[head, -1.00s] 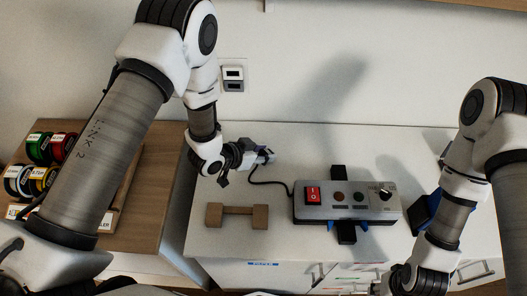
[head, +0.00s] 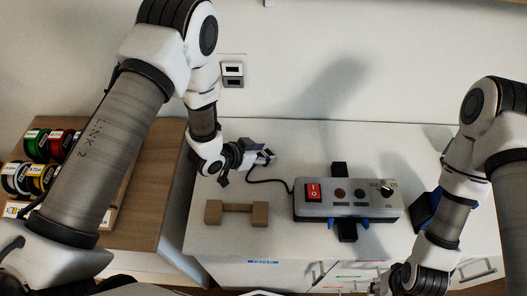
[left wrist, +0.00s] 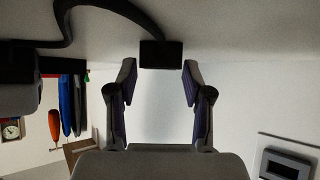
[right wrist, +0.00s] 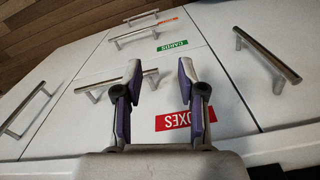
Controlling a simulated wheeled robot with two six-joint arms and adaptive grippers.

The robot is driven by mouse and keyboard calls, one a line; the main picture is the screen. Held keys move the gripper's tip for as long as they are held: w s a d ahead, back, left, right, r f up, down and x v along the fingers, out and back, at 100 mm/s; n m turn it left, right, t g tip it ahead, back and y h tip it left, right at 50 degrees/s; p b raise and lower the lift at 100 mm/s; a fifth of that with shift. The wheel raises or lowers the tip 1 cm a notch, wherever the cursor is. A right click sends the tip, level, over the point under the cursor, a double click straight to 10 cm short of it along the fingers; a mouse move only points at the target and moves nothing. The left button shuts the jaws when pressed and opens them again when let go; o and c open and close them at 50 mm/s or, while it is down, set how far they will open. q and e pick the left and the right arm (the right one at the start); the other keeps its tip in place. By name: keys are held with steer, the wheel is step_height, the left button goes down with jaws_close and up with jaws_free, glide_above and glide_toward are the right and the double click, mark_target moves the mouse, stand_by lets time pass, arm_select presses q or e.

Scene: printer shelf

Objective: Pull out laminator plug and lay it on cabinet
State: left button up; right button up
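The laminator plug is a black block at the end of a black cable (head: 268,181). In the left wrist view the plug (left wrist: 161,54) lies at the cabinet surface, just beyond and between my left fingertips, with gaps on both sides. My left gripper (head: 268,157) is low over the white cabinet top (head: 310,150), with its fingers open. The laminator (head: 347,198) is a grey box with a red switch, to the right. The wall outlet (head: 232,75) is behind, also partly visible in the left wrist view (left wrist: 287,165). My right gripper (right wrist: 160,68) is open and empty before the drawers.
A brown dumbbell-shaped block (head: 237,212) lies in front of my left gripper. A dark blue object (head: 427,208) stands right of the laminator. Coloured spools (head: 40,160) stand on the wooden surface at left. Drawer handles (right wrist: 268,55) stick out near my right gripper.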

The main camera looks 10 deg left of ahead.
arm_select(q)
steer(key=shift+r, duration=0.1)
steer(key=v, duration=1.2)
stand_by(0.4)
